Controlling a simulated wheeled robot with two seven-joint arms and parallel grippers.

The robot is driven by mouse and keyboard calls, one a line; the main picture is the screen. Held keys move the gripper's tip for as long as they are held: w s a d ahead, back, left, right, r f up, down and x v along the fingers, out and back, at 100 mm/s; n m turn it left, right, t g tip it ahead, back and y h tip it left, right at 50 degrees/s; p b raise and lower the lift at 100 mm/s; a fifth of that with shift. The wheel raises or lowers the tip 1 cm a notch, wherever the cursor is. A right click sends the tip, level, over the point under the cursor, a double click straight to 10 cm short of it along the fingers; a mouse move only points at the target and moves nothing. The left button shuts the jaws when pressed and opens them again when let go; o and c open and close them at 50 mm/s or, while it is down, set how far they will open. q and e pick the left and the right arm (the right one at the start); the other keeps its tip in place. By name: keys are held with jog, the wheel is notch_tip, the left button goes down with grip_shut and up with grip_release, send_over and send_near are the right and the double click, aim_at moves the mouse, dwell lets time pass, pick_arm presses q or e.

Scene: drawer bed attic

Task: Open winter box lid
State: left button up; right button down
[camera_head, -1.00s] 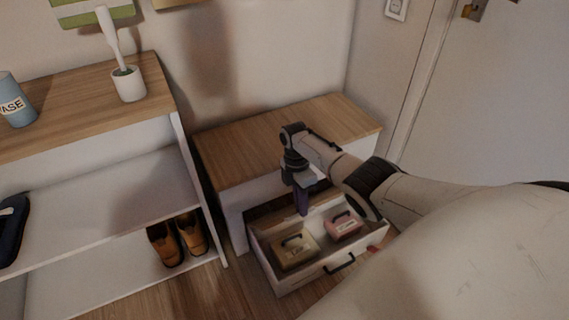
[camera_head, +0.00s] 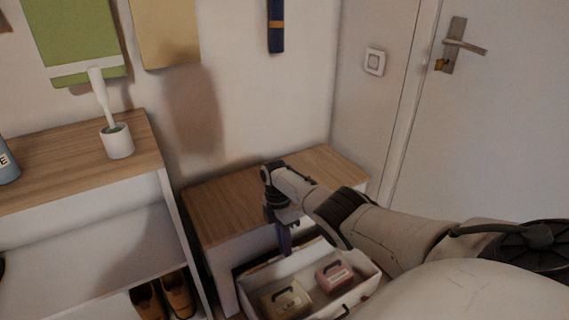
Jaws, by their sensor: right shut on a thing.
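Two small lidded boxes sit in the open white drawer (camera_head: 359,292): a tan box (camera_head: 285,301) on the left and a pink box (camera_head: 334,276) on the right. Each has a dark handle on top and looks closed. Their labels are too small to read, so I cannot tell which is the winter box. My right gripper (camera_head: 284,226) is above the back of the drawer, behind the boxes and apart from them. It is shut on a narrow dark purple thing (camera_head: 285,241) that hangs downward. My left gripper is out of view.
The drawer belongs to a low cabinet with a wooden top (camera_head: 225,206). A shelf unit (camera_head: 75,178) stands at left, with a white cup holding a brush (camera_head: 117,142) on top and brown shoes (camera_head: 177,294) below. A door (camera_head: 500,120) is at right.

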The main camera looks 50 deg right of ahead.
jog(key=shift+d, duration=0.1)
jog(key=c, duration=2.1)
grip_release()
pick_arm(q)
jog(key=p, duration=0.1)
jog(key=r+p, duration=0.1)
jog(key=p, duration=0.1)
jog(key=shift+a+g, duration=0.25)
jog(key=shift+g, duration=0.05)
pick_arm(e)
jog(key=v, duration=1)
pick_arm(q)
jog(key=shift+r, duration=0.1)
pick_arm(e)
jog(key=shift+w, duration=0.1)
